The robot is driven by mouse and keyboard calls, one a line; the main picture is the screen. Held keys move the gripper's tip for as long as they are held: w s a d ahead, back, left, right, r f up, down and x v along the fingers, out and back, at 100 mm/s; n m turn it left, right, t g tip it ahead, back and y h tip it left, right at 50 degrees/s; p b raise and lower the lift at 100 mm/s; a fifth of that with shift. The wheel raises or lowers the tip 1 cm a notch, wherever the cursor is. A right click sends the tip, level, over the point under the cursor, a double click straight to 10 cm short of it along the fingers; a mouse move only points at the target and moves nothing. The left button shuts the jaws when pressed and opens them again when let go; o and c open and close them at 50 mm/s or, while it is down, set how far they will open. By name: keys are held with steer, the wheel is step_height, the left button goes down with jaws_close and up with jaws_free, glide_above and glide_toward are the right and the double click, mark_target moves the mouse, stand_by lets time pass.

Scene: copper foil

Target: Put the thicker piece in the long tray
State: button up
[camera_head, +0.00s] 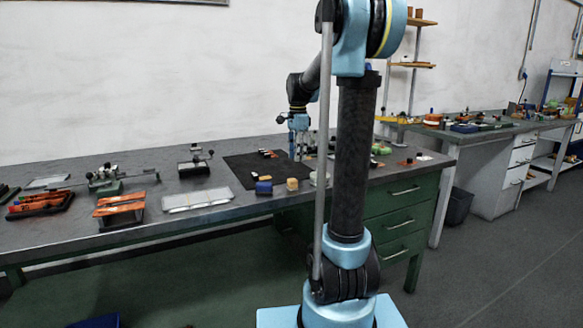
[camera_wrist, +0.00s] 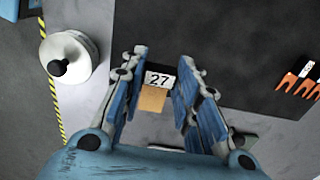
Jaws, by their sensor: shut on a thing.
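My gripper (camera_wrist: 163,88) reaches down over the bench at the dark mat's edge; it also shows in the head view (camera_head: 299,150), partly beside my arm column. Its blue fingers are closed in on a small copper-coloured piece (camera_wrist: 152,99) with a white label reading 27 (camera_wrist: 159,80). The piece's lower part and thickness are hidden. Copper, fork-shaped pieces (camera_wrist: 288,82) with white labels lie on the mat to the right in the wrist view. A long, shallow pale tray (camera_head: 198,200) lies near the bench's front edge, left of my gripper in the head view.
The dark mat (camera_head: 240,168) covers the middle of the bench. A white round jar with a black knob (camera_wrist: 68,60) stands left of my gripper. Orange strips on a stand (camera_head: 119,203) stand further left.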

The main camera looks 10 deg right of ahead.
mark_target(297, 172)
steer(key=shift+f, duration=2.5)
steer(key=o, duration=1.1)
steer(key=shift+f, duration=0.1)
steer(key=shift+c, duration=0.2)
step_height(297, 172, up, 12)
steer(key=shift+r, duration=0.1)
steer(key=s+d+f+n+t, duration=0.1)
steer(key=s+f+n, duration=0.35)
steer(key=s, duration=0.55)
steer(key=s+d+f+n, duration=0.1)
steer(key=s+f+n, duration=0.3)
steer(key=s, duration=0.6)
steer(key=s+f+n+t, duration=0.1)
steer(key=s+f+n, duration=0.5)
steer(key=s+f, duration=0.7)
step_height(297, 172, down, 3)
steer(key=shift+s, duration=0.4)
